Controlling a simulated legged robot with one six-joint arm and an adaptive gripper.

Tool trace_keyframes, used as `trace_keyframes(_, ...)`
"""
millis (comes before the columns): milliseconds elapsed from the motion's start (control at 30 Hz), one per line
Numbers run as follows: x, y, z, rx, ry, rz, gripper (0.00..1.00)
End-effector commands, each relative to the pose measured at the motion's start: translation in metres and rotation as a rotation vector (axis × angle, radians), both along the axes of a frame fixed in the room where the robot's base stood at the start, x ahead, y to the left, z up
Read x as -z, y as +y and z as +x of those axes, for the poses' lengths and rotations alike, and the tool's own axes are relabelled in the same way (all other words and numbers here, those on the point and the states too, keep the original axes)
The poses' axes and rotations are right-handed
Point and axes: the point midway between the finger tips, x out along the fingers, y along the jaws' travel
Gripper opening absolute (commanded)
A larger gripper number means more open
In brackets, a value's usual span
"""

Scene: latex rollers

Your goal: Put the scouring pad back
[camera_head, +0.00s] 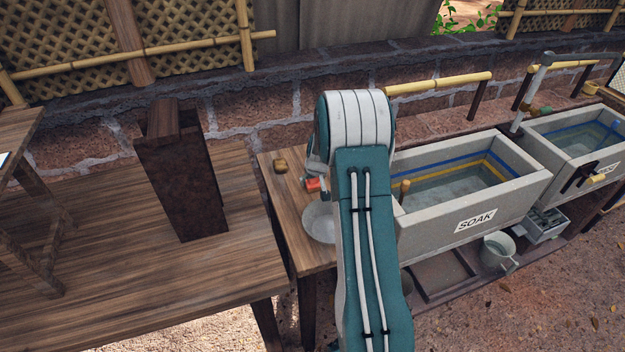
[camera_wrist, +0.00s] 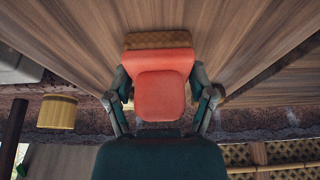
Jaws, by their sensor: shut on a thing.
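A red-orange block (camera_wrist: 160,95), which I take to be the scouring pad, sits between the two fingers of my gripper (camera_wrist: 163,97) in the wrist view. My gripper is shut on it. A brown, textured strip (camera_wrist: 160,40) shows along its far edge; I cannot tell whether the two are one piece. In the head view the block (camera_head: 313,185) shows as a small red patch beside my gripper, over the small wooden table (camera_head: 283,205). My arm hides part of it. I cannot tell whether it touches the table.
A pale round bowl (camera_head: 318,222) stands on the small table, partly behind my arm. The SOAK basin (camera_head: 520,190) is to the right. A tall dark brown box (camera_head: 180,185) stands on the left bench.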

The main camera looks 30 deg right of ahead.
Motion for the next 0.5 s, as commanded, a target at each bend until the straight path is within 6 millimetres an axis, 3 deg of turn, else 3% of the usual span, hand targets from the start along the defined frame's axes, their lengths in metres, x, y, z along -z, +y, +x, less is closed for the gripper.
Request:
trace_keyframes(100,0.0029,-0.0003,-0.0002,0.000,0.001,0.000,0.10)
trace_keyframes(133,0.0024,-0.0004,-0.0002,0.000,0.001,0.000,0.84)
trace_keyframes(167,0.0023,-0.0004,-0.0002,0.000,0.001,0.000,0.97)
trace_keyframes(500,0.0020,0.0000,-0.0002,0.000,0.001,0.000,1.00)
